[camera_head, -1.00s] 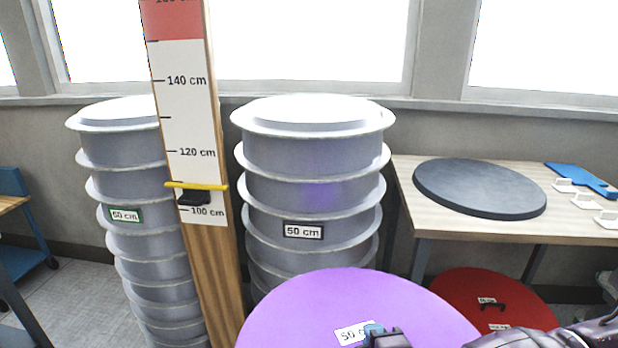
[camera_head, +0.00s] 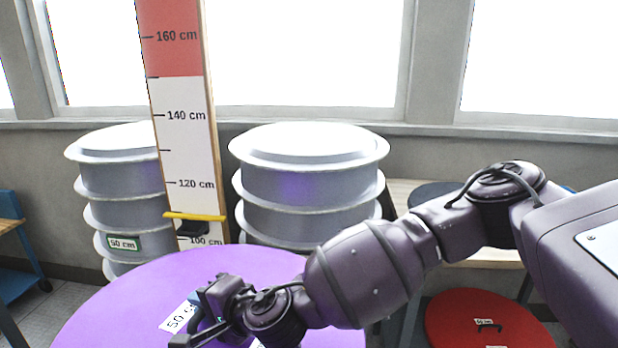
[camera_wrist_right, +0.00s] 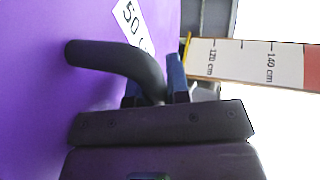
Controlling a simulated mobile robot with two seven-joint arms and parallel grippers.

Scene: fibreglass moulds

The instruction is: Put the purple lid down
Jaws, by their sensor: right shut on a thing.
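The purple lid (camera_head: 120,300) is a large round disc at the bottom of the head view, in front of the mould stacks. It carries a white label reading 50. My right gripper (camera_head: 215,312) is over the lid near that label. In the right wrist view my right gripper (camera_wrist_right: 155,92) is shut on the lid's dark bar handle (camera_wrist_right: 110,58), with the purple face (camera_wrist_right: 35,110) filling the left side. The lid's near edge is cut off by the head frame, and my right arm covers part of its right side. My left gripper does not show.

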